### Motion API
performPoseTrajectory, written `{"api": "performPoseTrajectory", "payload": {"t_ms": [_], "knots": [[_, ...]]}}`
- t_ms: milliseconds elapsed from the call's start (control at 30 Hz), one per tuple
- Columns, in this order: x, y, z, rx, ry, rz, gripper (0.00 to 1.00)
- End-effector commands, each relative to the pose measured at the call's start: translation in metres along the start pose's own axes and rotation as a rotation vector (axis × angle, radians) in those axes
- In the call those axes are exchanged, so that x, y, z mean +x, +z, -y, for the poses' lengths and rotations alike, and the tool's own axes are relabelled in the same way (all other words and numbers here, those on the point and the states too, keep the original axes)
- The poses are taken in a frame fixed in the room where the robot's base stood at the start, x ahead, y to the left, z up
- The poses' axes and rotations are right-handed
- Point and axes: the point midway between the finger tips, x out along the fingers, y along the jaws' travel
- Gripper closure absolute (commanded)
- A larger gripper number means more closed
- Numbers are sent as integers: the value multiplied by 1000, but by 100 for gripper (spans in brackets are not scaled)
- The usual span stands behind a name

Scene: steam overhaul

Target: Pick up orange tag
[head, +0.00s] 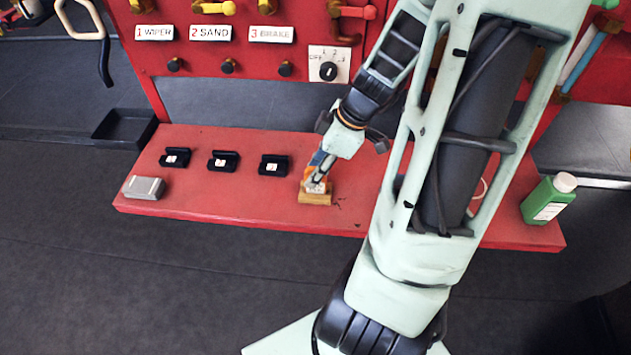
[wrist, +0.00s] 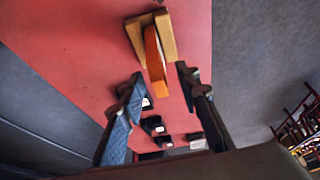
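The orange tag (wrist: 154,60) stands upright against a wooden block (wrist: 137,37) on the red shelf. In the head view a little orange (head: 308,173) shows beside my gripper, and the wooden block (head: 314,198) shows below it. My gripper (wrist: 160,76) is open, with one fingertip to each side of the tag's near end in the wrist view. Whether the fingers touch the tag cannot be told. In the head view my gripper (head: 318,182) hides most of the tag.
Several small black holders (head: 222,161) stand left of the block on the red shelf (head: 205,195). A grey box (head: 144,187) lies at the shelf's left end. A green bottle (head: 548,199) stands at the right. The red panel (head: 240,50) with labelled valves rises behind.

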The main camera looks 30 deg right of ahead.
Motion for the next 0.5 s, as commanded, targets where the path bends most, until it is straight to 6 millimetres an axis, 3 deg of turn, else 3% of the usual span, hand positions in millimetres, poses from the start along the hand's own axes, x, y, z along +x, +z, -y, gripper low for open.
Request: {"api": "performPoseTrajectory", "payload": {"t_ms": [133, 400, 500], "knots": [[0, 0, 0, 0, 0, 0, 70], [0, 0, 0, 0, 1, 0, 99], [-1, 0, 0, 0, 1, 0, 100]]}}
